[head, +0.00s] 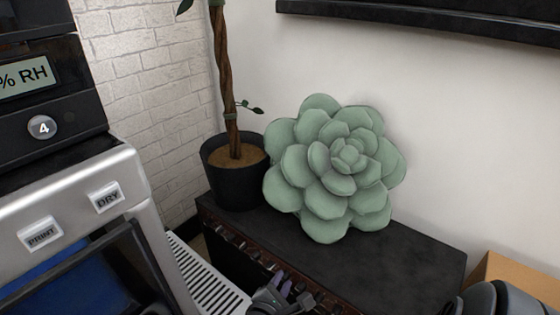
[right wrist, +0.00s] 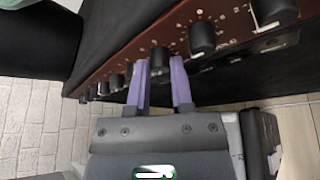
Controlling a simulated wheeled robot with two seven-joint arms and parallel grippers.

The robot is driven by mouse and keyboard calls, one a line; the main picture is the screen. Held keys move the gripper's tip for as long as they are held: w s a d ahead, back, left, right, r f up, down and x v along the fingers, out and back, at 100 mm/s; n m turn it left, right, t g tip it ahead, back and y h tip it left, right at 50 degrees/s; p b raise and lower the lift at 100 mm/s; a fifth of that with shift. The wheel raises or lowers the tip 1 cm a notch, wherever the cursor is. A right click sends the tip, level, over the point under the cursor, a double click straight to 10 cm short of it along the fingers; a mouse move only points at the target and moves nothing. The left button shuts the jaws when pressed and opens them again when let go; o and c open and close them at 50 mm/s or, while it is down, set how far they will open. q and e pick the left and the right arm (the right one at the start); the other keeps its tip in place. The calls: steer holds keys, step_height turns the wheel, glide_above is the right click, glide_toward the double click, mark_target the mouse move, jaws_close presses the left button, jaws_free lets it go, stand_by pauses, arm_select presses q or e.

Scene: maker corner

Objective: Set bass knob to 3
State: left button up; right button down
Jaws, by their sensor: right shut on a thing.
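The amplifier (head: 425,257) is a dark box with a reddish-brown control panel (right wrist: 118,60) along its front top edge, carrying a row of black knobs. My right gripper (right wrist: 160,68) has purple fingers, shut on one black knob (right wrist: 160,58), with a finger on each side of it. The gripper also shows at the bottom of the head view (head: 284,288), against the panel's front. The panel's markings are too small to read, so I cannot tell which knob is held or its setting. My left gripper is not in view.
A green succulent-shaped cushion (head: 335,165) and a potted plant (head: 236,175) stand on the amplifier. A silver machine (head: 75,215) with DRY and PRINT buttons is close on the left. A cardboard box (head: 515,272) is at the lower right. More knobs (right wrist: 202,38) flank the held one.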

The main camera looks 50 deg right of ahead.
steer(key=shift+s+f+m+t+h+b, duration=0.15)
steer(key=shift+f+m+t+h+b, duration=0.2)
steer(key=shift+m+t+b, duration=0.6)
arm_select(q)
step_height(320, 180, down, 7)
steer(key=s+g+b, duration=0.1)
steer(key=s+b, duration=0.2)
steer(key=b, duration=0.3)
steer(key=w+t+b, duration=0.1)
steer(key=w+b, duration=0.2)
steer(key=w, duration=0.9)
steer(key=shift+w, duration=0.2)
arm_select(e)
steer(key=shift+f+m+t+h, duration=0.1)
steer(key=shift+m+t+h, duration=0.3)
steer(key=shift+m, duration=1.25)
steer(key=shift+f+m+t+h, duration=0.15)
steer(key=shift+m+h, duration=0.5)
steer(key=shift+m, duration=1)
steer(key=shift+f+m+t+h, duration=0.1)
steer(key=shift+m+t+h, duration=0.3)
steer(key=shift+m, duration=1.25)
steer(key=c, duration=0.8)
jaws_free()
steer(key=shift+r, duration=0.1)
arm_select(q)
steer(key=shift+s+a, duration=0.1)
